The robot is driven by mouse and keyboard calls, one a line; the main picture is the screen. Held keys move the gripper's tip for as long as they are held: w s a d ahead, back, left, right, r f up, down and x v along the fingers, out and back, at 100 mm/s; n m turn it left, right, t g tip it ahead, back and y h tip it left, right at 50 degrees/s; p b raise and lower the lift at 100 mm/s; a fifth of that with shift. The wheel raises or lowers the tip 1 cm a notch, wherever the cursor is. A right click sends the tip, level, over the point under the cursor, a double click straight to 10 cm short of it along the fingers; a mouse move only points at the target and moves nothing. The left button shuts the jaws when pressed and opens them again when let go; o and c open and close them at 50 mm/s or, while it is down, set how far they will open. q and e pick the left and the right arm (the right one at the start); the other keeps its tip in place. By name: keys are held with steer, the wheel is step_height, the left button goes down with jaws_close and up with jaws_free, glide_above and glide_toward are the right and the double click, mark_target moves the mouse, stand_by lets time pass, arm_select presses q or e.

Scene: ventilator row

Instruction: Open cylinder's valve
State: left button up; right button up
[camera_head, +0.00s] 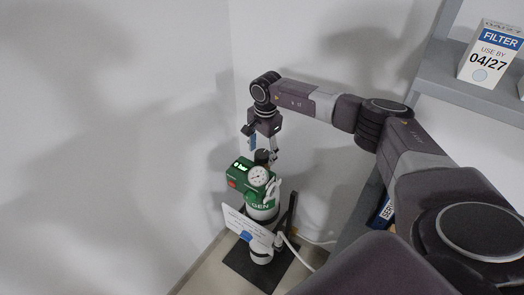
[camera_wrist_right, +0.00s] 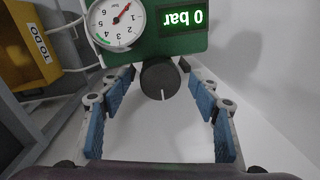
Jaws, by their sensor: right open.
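The oxygen cylinder (camera_head: 262,210), green and white with "GEN" lettering visible, stands upright in the corner. A green regulator (camera_head: 240,181) on top carries a lit display and a round gauge (camera_head: 258,175). In the right wrist view the display (camera_wrist_right: 187,18) reads "0 bar", upside down, beside the gauge (camera_wrist_right: 115,22) with its red needle. The dark round valve knob (camera_wrist_right: 160,78) has a white line. My right gripper (camera_head: 262,152) is above the cylinder, open, its blue-padded fingers on either side of the knob with gaps visible. My left gripper is not in view.
A white sign (camera_head: 243,225) partly covers the cylinder's front. The cylinder stands on a dark base (camera_head: 243,268) near the wall. A grey shelf (camera_head: 455,85) with a filter box (camera_head: 490,55) is at the right. A yellow "TO DO" box (camera_wrist_right: 30,50) shows in the wrist view.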

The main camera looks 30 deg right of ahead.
steer(key=c, duration=0.9)
steer(key=shift+c, duration=1.3)
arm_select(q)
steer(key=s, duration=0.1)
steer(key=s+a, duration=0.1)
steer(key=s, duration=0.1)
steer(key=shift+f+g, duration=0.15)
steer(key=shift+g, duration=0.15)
